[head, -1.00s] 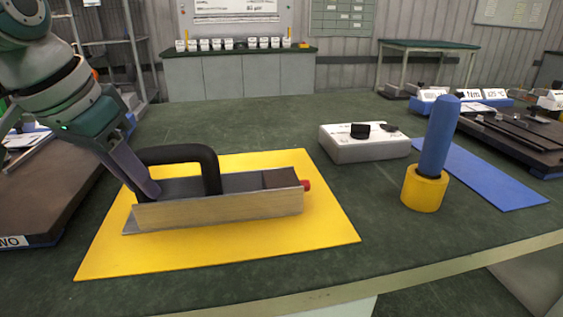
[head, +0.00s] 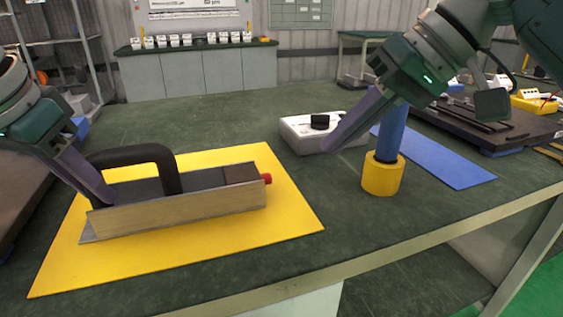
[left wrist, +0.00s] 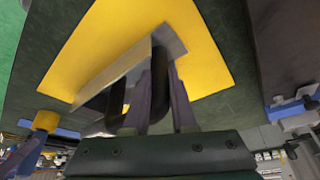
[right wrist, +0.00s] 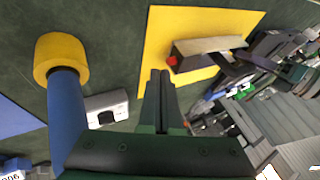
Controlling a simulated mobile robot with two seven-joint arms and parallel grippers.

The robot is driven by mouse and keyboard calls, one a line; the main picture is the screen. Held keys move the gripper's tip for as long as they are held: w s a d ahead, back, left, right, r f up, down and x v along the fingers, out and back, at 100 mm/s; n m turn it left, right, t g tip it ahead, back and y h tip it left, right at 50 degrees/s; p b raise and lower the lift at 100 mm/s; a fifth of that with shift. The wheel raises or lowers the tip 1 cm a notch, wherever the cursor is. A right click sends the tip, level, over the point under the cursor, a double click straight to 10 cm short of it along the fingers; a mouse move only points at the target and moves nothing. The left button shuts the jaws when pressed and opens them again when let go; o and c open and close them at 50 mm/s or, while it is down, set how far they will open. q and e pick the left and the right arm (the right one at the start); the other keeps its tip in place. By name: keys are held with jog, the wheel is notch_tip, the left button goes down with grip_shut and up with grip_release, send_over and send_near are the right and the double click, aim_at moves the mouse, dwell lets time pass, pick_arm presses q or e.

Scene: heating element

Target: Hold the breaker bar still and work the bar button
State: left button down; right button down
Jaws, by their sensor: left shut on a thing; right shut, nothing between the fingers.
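The breaker bar (head: 190,212) is a metal-sided block with a black handle (head: 130,153), lying on a yellow mat (head: 285,225). Its red button (head: 267,178) sticks out of the right end. My left gripper (head: 105,198) is shut on the handle's left part; the left wrist view shows its fingers (left wrist: 158,110) at the black handle. My right gripper (head: 328,148) is shut and empty, in the air to the right of the button and apart from it. In the right wrist view its fingertips (right wrist: 160,75) are near the red button (right wrist: 172,61).
A blue rod stands in a yellow cup (head: 382,177) beside my right arm. A white box with a black knob (head: 300,130) sits behind my right gripper, and a blue mat (head: 450,165) lies to the right. The green table is clear between the yellow mat and the cup.

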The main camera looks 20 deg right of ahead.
aim_at(268, 178)
jog(key=shift+w+r+n, duration=0.5)
jog(key=shift+w+r, duration=0.15)
jog(key=shift+r, duration=0.2)
jog(key=shift+a+f, duration=0.1)
jog(key=x, duration=1)
